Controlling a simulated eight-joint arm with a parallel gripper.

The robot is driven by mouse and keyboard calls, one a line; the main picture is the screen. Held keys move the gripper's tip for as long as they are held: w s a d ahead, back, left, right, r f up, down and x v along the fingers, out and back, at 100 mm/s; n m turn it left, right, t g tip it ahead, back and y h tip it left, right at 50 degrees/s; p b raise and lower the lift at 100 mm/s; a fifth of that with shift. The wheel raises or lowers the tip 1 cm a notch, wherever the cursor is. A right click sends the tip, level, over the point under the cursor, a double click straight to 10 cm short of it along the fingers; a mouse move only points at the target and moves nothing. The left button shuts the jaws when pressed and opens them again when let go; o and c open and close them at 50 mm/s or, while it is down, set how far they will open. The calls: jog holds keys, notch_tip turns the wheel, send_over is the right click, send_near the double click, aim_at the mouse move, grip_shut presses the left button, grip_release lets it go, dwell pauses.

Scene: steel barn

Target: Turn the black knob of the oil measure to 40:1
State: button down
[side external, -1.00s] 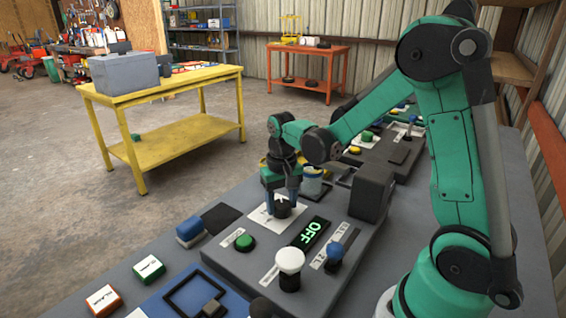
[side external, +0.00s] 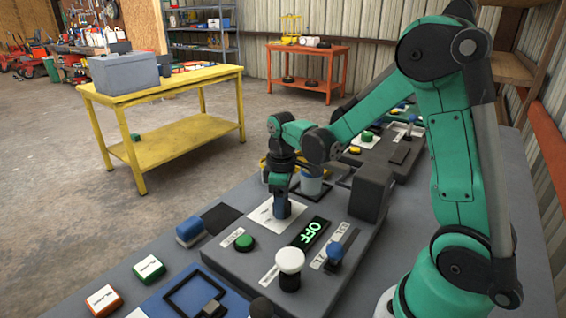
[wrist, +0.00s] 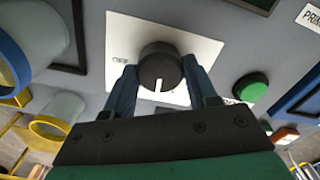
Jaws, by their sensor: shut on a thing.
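The black knob (wrist: 160,66) sits on a white plate (wrist: 205,48) in the wrist view. Its white pointer line faces down in that picture, toward my gripper. Small lettering that looks like OFF is on the plate left of the knob. My gripper (wrist: 161,76) is shut on the knob, with one blue finger on each side. In the side view my gripper (side external: 281,208) points down at the plate (side external: 265,214) and hides the knob. The lit display (side external: 310,233) beside it reads OFF in green. No 40:1 mark is legible.
The grey panel also carries a green button (side external: 244,243), a white mushroom knob (side external: 290,259), a blue-topped lever (side external: 335,252) and a dark grey box (side external: 371,192).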

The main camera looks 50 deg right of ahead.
jog(key=shift+n, duration=1.7)
jog(key=shift+c, duration=1.3)
grip_release()
jog(key=shift+r, duration=2.85)
